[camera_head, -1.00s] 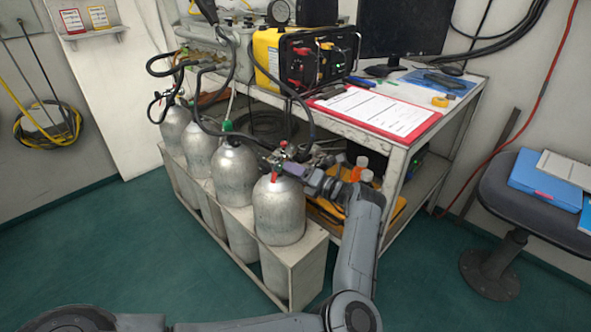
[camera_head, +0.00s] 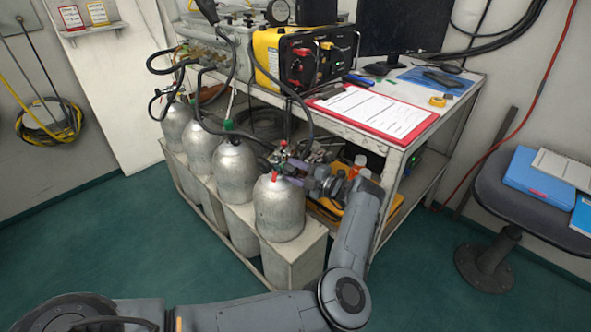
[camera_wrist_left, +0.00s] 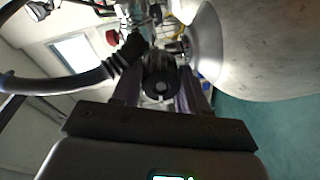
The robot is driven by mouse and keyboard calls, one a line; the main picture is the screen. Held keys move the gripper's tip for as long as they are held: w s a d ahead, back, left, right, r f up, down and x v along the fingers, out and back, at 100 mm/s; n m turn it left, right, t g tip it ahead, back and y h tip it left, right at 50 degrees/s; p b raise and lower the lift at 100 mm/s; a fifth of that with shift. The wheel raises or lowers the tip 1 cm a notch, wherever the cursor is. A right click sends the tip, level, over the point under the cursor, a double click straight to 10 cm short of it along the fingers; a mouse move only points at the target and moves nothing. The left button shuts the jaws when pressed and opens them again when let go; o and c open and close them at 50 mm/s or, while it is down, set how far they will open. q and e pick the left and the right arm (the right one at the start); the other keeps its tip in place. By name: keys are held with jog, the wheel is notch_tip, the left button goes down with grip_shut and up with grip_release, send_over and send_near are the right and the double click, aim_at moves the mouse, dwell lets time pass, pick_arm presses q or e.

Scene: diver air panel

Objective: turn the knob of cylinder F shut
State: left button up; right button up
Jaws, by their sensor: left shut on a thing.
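Several grey cylinders stand in a row in a pale rack. The nearest cylinder (camera_head: 280,208) has a red-marked valve on top, and its side also fills the right of the left wrist view (camera_wrist_left: 270,45). I cannot read a letter F on any cylinder. My left gripper (camera_head: 298,170) is at the valve of this nearest cylinder, coming in from the right. In the left wrist view its two fingers are on either side of a round black knob (camera_wrist_left: 160,84) and shut on it. The knob's contact sides are partly hidden. My right gripper is not in view.
A metal bench with a red clipboard (camera_head: 373,112) and a yellow-black panel box (camera_head: 300,58) stands behind the rack. Black hoses (camera_head: 205,110) run from the bench to the cylinders. A stool (camera_head: 490,262) stands right. The green floor in front is clear.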

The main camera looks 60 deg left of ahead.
pick_arm(q)
jog(key=m, duration=0.4)
jog(key=shift+p, duration=0.3)
jog(key=m, duration=0.4)
jog(key=shift+g, duration=0.3)
jog(key=m, duration=0.4)
jog(key=shift+f, duration=0.1)
jog(key=m, duration=0.8)
jog(key=shift+m, duration=0.3)
jog(key=m, duration=0.4)
jog(key=shift+m+y, duration=0.3)
jog(key=m+p, duration=0.1)
jog(key=m, duration=0.3)
jog(key=shift+s+m, duration=0.1)
jog(key=shift+m, duration=0.2)
jog(key=shift+m+p, duration=0.5)
jog(key=shift+m, duration=1.2)
